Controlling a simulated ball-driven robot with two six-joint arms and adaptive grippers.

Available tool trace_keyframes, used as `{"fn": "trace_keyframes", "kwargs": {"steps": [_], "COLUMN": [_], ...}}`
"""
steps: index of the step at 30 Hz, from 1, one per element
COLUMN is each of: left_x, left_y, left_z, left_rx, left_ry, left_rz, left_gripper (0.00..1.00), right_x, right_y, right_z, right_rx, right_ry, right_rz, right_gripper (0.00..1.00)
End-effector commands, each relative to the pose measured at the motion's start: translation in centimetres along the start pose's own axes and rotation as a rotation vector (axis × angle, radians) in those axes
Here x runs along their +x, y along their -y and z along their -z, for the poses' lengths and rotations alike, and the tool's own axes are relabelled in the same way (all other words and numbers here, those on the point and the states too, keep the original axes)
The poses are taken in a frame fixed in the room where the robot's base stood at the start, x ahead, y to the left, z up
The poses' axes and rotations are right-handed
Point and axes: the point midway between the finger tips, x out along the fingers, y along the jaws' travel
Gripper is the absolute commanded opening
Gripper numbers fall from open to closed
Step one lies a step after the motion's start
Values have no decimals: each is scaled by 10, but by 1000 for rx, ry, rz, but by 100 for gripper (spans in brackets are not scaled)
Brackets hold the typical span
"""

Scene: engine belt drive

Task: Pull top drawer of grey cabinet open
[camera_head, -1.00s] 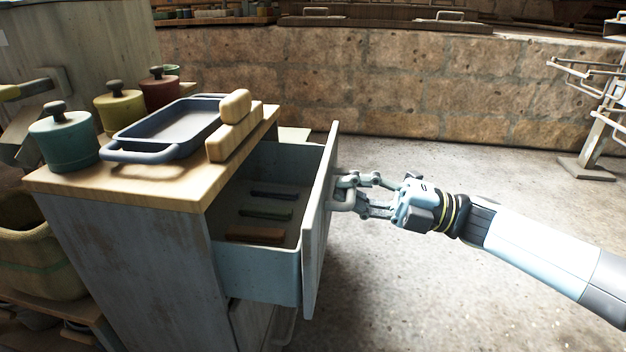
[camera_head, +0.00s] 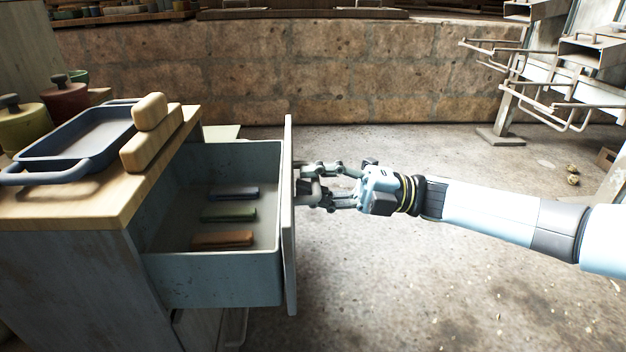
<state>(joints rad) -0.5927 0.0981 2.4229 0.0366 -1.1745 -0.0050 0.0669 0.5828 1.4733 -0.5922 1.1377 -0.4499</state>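The grey cabinet (camera_head: 75,285) stands at the left with a wooden top. Its top drawer (camera_head: 215,280) is pulled far out to the right, and its front panel (camera_head: 289,215) is seen nearly edge-on. Inside the drawer lie a dark blue bar (camera_head: 234,193), a green bar (camera_head: 228,214) and an orange-brown bar (camera_head: 222,239). My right gripper (camera_head: 308,182) is at the outer side of the front panel, its fingers around the drawer handle, which is mostly hidden by them. The fingers look closed on it. My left gripper is not in view.
On the cabinet top are a blue tray (camera_head: 75,140), wooden blocks (camera_head: 146,135) and lidded pots, one red (camera_head: 65,101) and one yellow (camera_head: 22,128). A metal rack (camera_head: 545,85) stands at the back right. The floor (camera_head: 420,290) right of the drawer is mostly clear.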

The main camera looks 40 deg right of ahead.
Motion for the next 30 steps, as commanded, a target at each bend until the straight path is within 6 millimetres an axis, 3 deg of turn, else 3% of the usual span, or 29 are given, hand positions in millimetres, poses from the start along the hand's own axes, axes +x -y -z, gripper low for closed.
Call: {"fn": "trace_keyframes", "kwargs": {"steps": [3, 14, 24, 30], "left_x": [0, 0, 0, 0], "left_y": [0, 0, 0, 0], "left_z": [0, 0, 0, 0], "left_rx": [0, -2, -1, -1], "left_ry": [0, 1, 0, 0], "left_rz": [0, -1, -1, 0], "left_gripper": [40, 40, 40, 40], "right_x": [0, -7, -78, -110], "right_y": [-1, -1, 0, 0], "right_z": [0, 0, -1, -1], "right_rx": [-1, 1, 2, 0], "right_ry": [0, -1, 1, 1], "right_rz": [-2, 0, 2, 0], "right_gripper": [36, 36, 36, 36]}}
